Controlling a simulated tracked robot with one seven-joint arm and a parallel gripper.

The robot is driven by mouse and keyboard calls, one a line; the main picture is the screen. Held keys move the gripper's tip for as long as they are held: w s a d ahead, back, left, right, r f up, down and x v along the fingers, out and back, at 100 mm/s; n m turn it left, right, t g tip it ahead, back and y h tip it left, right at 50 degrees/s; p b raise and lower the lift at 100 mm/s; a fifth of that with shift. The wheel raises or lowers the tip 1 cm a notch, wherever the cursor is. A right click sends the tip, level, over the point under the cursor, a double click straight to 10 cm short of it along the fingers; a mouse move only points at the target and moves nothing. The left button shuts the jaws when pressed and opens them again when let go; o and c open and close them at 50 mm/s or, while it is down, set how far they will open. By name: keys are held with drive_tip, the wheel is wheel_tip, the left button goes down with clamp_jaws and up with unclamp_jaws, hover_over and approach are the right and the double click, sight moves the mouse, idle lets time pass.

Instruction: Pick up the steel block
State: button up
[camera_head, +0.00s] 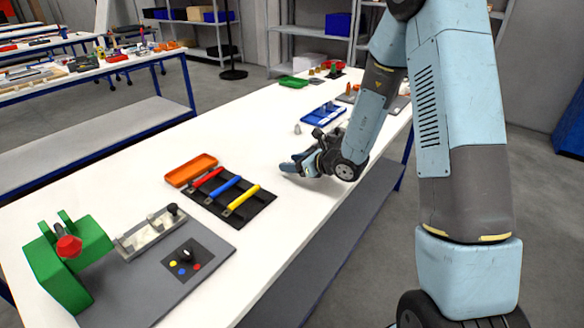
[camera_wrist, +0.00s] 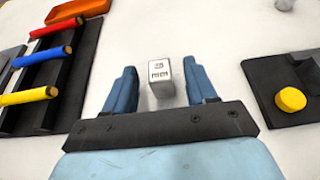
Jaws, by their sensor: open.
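The steel block (camera_wrist: 160,76) is a small silvery box with dark markings on top. In the wrist view it sits on the white table between the two blue fingers of my gripper (camera_wrist: 161,88). The fingers are open, with a gap to the block on each side. In the head view my gripper (camera_head: 292,170) is low over the table's middle, and the block is hidden by it there.
In the head view a black mat (camera_head: 228,196) with red, blue and yellow handled tools lies left of my gripper, beside an orange tray (camera_head: 191,170). A dark plate (camera_wrist: 262,82) with a yellow knob is at the right in the wrist view. The white table (camera_head: 120,205) is clear around the block.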

drive_tip(key=x, duration=0.3)
drive_tip(key=shift+w+a+f, duration=0.2)
drive_tip(key=shift+a, duration=0.05)
clamp_jaws()
